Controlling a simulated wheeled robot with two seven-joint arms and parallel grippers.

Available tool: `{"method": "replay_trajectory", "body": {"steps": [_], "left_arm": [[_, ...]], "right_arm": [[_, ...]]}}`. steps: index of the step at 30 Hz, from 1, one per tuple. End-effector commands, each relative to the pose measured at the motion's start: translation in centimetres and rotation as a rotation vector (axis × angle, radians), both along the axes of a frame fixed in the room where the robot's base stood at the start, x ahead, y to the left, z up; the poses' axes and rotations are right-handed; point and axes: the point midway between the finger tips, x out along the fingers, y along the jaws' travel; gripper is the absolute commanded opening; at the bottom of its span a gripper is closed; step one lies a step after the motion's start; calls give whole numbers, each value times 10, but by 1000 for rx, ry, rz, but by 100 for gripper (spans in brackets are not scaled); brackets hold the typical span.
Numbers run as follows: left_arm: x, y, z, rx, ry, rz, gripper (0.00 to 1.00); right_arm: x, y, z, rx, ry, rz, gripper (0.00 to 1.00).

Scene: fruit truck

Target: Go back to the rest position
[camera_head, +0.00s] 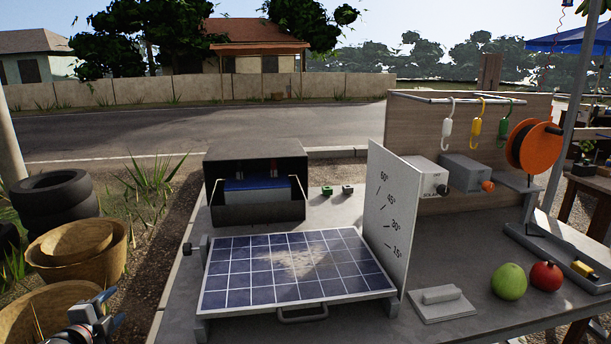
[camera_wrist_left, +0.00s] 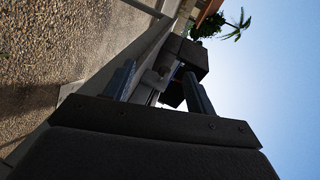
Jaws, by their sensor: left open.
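My left gripper (camera_head: 112,307) shows at the bottom left of the head view, left of the table and above the ground beside the wicker baskets. It also shows in the left wrist view (camera_wrist_left: 160,86), where its two fingers stand apart with nothing between them. It is open and empty, and touches nothing that I can see. My right gripper is in neither view. The grey table (camera_head: 340,214) carries a solar panel (camera_head: 240,270) on its left half, apart from the gripper.
Wicker baskets (camera_head: 110,262) and stacked tires (camera_head: 55,208) stand left of the table. A dark open box (camera_head: 258,208) is behind the panel. An angle board (camera_head: 375,200), a green fruit (camera_head: 509,281), a red fruit (camera_head: 546,276) and an orange reel (camera_head: 540,147) are to the right.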

Motion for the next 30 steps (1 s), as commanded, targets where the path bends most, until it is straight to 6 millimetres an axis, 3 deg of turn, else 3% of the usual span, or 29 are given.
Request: {"method": "replay_trajectory", "body": {"steps": [8,16,23,30], "left_arm": [[-17,23,-23,-51,104,197,56],[-70,21,-89,-186,281,453,56],[-131,-14,-150,-324,461,625,56],[-192,-76,-197,-460,644,734,56]], "right_arm": [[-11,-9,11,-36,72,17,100],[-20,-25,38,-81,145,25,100],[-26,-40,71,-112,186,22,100],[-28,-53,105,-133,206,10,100]]}}
